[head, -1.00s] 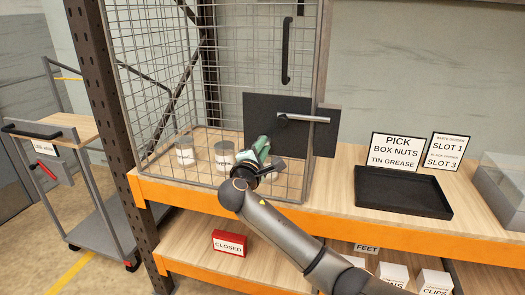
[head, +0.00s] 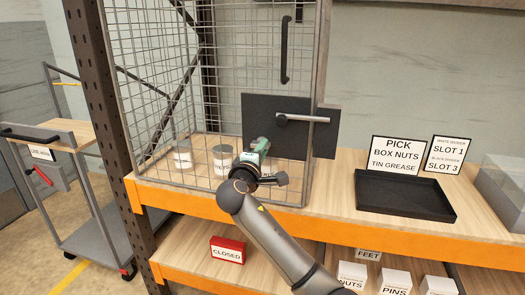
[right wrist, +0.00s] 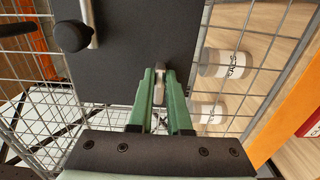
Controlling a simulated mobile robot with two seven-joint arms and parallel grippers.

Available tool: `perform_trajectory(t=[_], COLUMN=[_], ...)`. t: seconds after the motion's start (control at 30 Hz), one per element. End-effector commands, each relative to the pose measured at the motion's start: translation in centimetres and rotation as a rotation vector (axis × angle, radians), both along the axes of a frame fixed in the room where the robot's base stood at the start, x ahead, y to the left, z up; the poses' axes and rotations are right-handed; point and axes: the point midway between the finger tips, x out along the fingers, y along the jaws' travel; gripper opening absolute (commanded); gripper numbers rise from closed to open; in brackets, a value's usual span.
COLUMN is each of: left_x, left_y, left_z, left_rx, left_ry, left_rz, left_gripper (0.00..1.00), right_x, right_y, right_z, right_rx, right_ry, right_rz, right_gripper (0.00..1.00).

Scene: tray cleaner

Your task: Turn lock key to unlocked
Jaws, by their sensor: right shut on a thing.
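A black lock plate (head: 272,108) is on the front of the wire cage, and it fills the upper middle of the right wrist view (right wrist: 125,60). A metal bar with a dark knob (head: 303,118) crosses the plate. My right gripper (head: 262,146) is at the plate's lower left part. In the right wrist view its green fingers (right wrist: 160,76) are shut on the small grey lock key (right wrist: 159,86), close to the plate. The fingers hide most of the key, and I cannot read its lock position. My left gripper is not in view.
The wire cage (head: 150,75) holds several labelled tins (head: 222,160) on the wooden shelf. A black tray (head: 405,195) and signs stand to the right. A red "CLOSED" box (head: 228,250) is on the lower shelf. A trolley (head: 60,150) stands left.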

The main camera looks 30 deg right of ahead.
Motion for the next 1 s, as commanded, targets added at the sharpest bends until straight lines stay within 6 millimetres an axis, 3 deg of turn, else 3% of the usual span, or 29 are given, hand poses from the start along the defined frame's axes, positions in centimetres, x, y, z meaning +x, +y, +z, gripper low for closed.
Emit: perform_trajectory(t=[0.2, 0.23, 0.47, 0.77, 1.0], left_x=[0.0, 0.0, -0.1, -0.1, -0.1], left_y=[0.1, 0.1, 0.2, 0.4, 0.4], left_z=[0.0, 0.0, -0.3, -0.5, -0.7], left_rx=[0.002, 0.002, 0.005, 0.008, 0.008], left_ry=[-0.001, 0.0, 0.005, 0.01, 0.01], left_rz=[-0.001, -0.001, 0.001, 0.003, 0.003], left_gripper=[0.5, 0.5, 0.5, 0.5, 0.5], right_x=[0.0, 0.0, 0.0, -0.1, -2.3], right_y=[0.0, 0.0, 0.0, 0.2, 3.0], right_z=[0.0, 0.0, 0.0, 0.0, -0.2], right_rx=[0.003, 0.003, 0.001, 0.001, 0.003], right_ry=[-0.001, -0.001, 0.0, 0.0, 0.0], right_rz=[-0.001, -0.001, 0.0, 0.001, 0.005], right_gripper=[0.0, 0.2, 0.45, 0.46, 0.46])
